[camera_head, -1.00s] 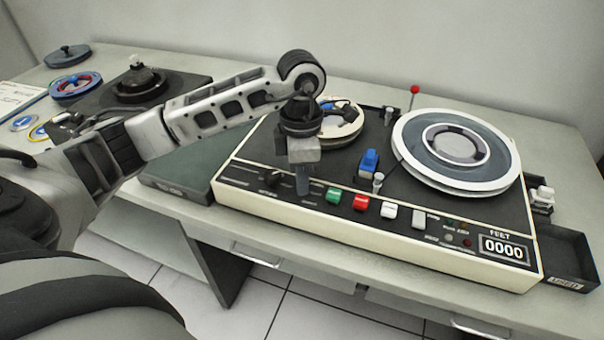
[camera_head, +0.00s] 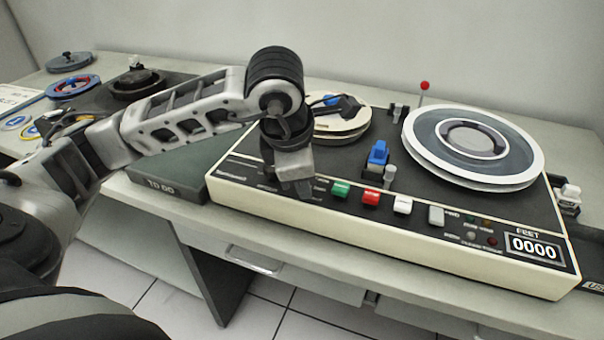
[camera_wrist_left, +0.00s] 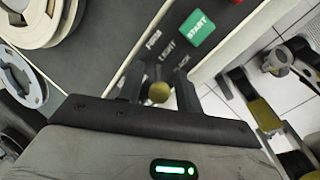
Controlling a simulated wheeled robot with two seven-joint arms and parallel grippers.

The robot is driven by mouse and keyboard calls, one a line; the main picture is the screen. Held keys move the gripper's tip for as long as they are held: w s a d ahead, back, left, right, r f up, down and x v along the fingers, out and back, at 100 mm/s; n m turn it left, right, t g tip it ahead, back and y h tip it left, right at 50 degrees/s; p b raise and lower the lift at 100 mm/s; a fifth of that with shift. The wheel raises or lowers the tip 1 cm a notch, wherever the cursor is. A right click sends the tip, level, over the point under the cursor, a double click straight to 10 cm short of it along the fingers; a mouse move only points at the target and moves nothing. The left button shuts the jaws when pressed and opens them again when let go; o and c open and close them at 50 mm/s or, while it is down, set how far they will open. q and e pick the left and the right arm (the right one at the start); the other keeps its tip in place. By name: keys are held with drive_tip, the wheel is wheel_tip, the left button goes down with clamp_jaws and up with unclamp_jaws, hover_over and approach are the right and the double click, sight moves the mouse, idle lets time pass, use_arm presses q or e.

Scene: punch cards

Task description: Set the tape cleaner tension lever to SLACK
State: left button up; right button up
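The tension lever's round brass-coloured knob (camera_wrist_left: 158,92) is in the left wrist view, near labels that read roughly FIRM, LIGHT and a partly hidden third word ending in "CK". The two dark fingers of my left gripper (camera_wrist_left: 158,90) stand on either side of the knob, with a small gap showing on each side. In the head view my left gripper (camera_head: 298,187) is low over the front left of the tape deck (camera_head: 400,232), left of the green START key (camera_head: 340,189). The gripper hides the lever there.
Right of START are a red key (camera_head: 371,198), a white key (camera_head: 403,205) and a grey key (camera_head: 436,215). A blue part (camera_head: 378,152) and a large reel (camera_head: 470,145) sit behind. A grey-green tray (camera_head: 165,180) lies left of the deck.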

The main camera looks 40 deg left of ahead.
use_arm(q)
drive_tip(key=shift+r, duration=0.1)
drive_tip(key=p+v, duration=0.3)
drive_tip(key=v, duration=1.2)
drive_tip(key=shift+s+r, duration=0.15)
drive_tip(key=shift+r, duration=0.2)
drive_tip(key=shift+d, duration=0.1)
